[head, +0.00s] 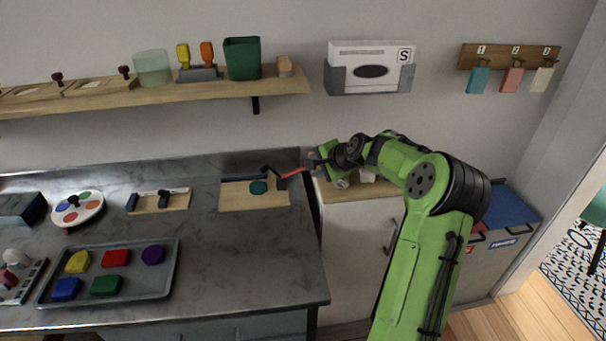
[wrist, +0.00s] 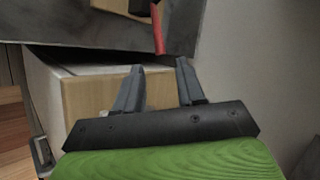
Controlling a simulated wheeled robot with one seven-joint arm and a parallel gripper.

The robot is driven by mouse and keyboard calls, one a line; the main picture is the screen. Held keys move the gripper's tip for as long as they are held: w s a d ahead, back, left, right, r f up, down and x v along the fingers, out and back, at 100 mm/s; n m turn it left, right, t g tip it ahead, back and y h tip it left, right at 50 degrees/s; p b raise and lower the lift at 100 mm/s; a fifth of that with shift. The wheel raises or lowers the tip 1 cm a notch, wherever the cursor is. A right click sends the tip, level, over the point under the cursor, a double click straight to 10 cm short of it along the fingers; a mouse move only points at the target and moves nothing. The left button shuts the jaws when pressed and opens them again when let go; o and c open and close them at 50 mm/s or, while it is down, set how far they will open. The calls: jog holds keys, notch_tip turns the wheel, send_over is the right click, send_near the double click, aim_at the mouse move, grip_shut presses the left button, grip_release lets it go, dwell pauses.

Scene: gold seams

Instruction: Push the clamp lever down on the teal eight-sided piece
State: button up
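The teal eight-sided piece (head: 258,187) lies on a light wooden board (head: 236,201) at the counter's right end. A black clamp with a red lever (head: 292,172) stands at the board's right side; the lever slants up to the right toward my gripper. My gripper (head: 314,164) is just right of the lever's end, past the counter edge. In the wrist view my gripper (wrist: 159,66) has its two fingers apart with nothing between them. The red lever (wrist: 158,32) ends just ahead of the fingertips, seemingly apart from them. The teal piece is not visible in the wrist view.
A grey tray (head: 165,285) with several coloured pieces lies at front left on the counter. Another board with a black fixture (head: 163,200) stands left of the clamp board. A lower white cabinet (head: 355,240) is below my gripper. A wall shelf (head: 170,92) hangs above.

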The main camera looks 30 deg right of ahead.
aim_at(303, 169)
jog(key=b+x, duration=0.1)
jog(key=x, duration=0.7)
jog(key=shift+w+f, duration=0.1)
jog(key=shift+f, duration=0.05)
grip_shut()
